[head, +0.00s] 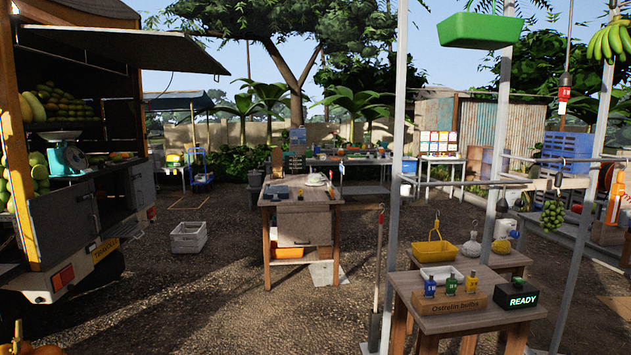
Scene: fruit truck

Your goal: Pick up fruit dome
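A pale, rounded dome (317,180), which looks like the fruit dome, sits on the wooden table (290,198) in the middle distance. It is towards the table's back right and small in the head view. I cannot make out what is under it. My gripper is not in view, and no wrist view is given.
Open gravel lies before the table, with a grey crate (188,237) at its left. A fruit truck (75,205) stands at left. A nearer wooden table (462,320) with small bottles and a "READY" sign (516,300) stands at right, among metal posts (394,180).

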